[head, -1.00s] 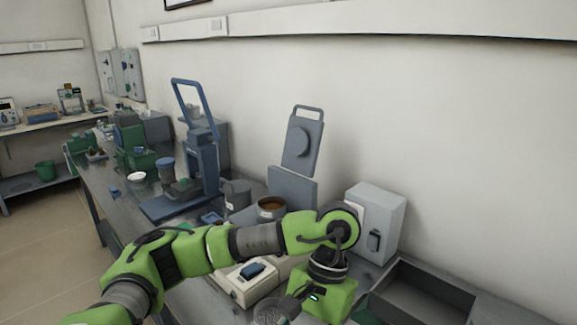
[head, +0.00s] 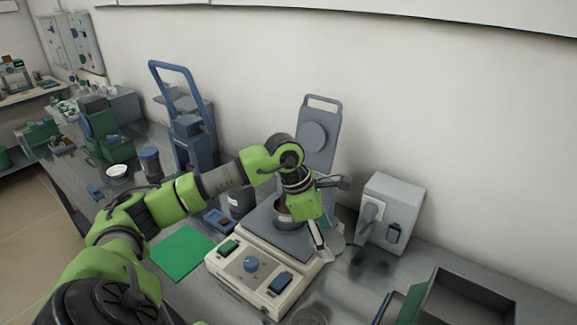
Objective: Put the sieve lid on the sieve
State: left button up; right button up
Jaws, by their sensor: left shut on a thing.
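The sieve (head: 281,219) is a small round metal pan with brown contents. It stands on the grey top plate of a cream machine, partly hidden by my left arm. My left gripper (head: 320,248) points down just right of the sieve, over the machine's right edge. It is shut on a thin grey disc (head: 336,243), which looks like the sieve lid, tilted on edge and partly hidden behind the fingers. The disc is apart from the sieve's top. My right gripper is not in view.
The cream machine (head: 235,268) has a blue knob and switches in front. A grey panel (head: 318,135) stands behind it. A grey-white box (head: 392,212) is to the right, an open dark bin (head: 470,312) at lower right. A green mat (head: 183,252) lies left. A clear round dish (head: 309,316) is at the bottom.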

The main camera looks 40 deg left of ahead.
pick_arm(q)
jog(key=shift+w+a+r+n+t+y+p, duration=0.15)
jog(key=shift+w+a+r+n+y+p, duration=0.65)
jog(key=shift+a+n, duration=1.85)
jog(key=shift+w+a+r+n+t+y+p, duration=0.4)
jog(key=shift+a+n+y, duration=0.65)
jog(key=shift+a+n, duration=1.55)
jog(key=shift+w+a+r+n+g+y+p, duration=0.1)
jog(key=shift+w+a+r+n+y+p, duration=0.6)
jog(key=shift+a+n, duration=1.95)
jog(key=shift+w+a+f+y+b, duration=0.15)
jog(key=shift+f+y+b, duration=0.1)
jog(key=shift+f+b, duration=0.4)
jog(key=shift+r, duration=0.1)
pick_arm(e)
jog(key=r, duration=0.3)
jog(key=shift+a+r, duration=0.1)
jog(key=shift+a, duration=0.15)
pick_arm(q)
jog(key=shift+r, duration=0.1)
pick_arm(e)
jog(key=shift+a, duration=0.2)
pick_arm(q)
jog(key=shift+b, duration=0.35)
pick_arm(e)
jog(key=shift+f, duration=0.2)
